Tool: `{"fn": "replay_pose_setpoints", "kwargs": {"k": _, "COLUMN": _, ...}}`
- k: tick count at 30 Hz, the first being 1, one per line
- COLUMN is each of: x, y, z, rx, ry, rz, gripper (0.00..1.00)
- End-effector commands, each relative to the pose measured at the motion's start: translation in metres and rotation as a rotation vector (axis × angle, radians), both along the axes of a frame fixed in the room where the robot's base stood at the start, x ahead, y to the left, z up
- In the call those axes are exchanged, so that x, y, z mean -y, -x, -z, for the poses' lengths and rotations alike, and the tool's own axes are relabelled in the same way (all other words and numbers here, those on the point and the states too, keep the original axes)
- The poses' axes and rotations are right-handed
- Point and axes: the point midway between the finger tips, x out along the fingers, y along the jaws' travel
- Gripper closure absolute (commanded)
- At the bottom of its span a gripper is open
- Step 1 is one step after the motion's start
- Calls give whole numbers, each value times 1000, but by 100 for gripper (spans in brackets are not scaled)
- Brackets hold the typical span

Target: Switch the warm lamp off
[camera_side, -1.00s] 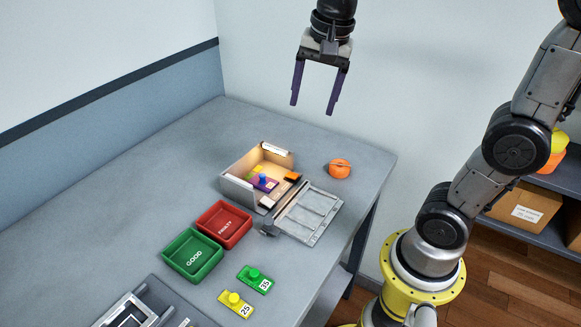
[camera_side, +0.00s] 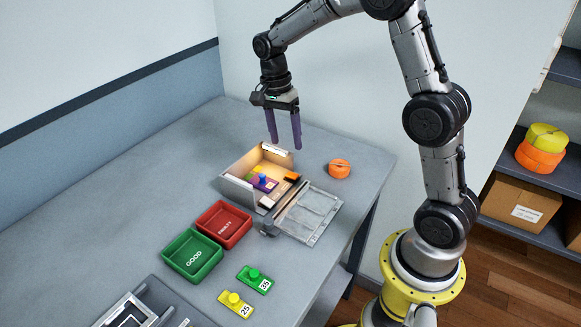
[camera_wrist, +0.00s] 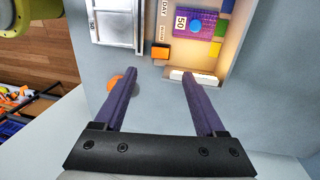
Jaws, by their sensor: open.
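A grey open box (camera_side: 236,190) stands on the table, lit warm inside. A whitish bar (camera_side: 277,150), possibly the lamp, sits at its back wall; it also shows in the wrist view (camera_wrist: 195,77). An orange block (camera_side: 293,177) is at the box's right side, also in the wrist view (camera_wrist: 161,53); I cannot tell whether it is a switch. My gripper (camera_side: 286,146) points down, open and empty, above the back of the box. In the wrist view its purple fingers (camera_wrist: 160,78) are apart, with the whitish bar near the right fingertip.
A purple block with a blue knob (camera_side: 264,183) lies in the box. The grey door panel (camera_side: 309,212) lies open at right, near an orange round object (camera_side: 339,169). Red (camera_side: 223,224) and green (camera_side: 193,255) trays and knobbed blocks stand in front.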

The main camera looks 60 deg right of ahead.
Motion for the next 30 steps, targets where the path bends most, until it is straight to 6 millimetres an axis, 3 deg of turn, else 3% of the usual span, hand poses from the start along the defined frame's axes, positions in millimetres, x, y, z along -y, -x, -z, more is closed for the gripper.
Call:
{"fn": "replay_pose_setpoints", "kwargs": {"k": 9, "x": 0, "y": 11, "z": 61, "rx": -3, "ry": -1, "rz": 0, "gripper": 28}}
{"fn": "replay_pose_setpoints", "kwargs": {"k": 15, "x": 0, "y": 14, "z": 85, "rx": -1, "ry": 0, "rz": 0, "gripper": 28}}
{"fn": "replay_pose_setpoints", "kwargs": {"k": 28, "x": 0, "y": 15, "z": 93, "rx": 1, "ry": 0, "rz": 0, "gripper": 28}}
{"fn": "replay_pose_setpoints", "kwargs": {"k": 30, "x": 0, "y": 15, "z": 93, "rx": 1, "ry": 0, "rz": 0, "gripper": 40}}
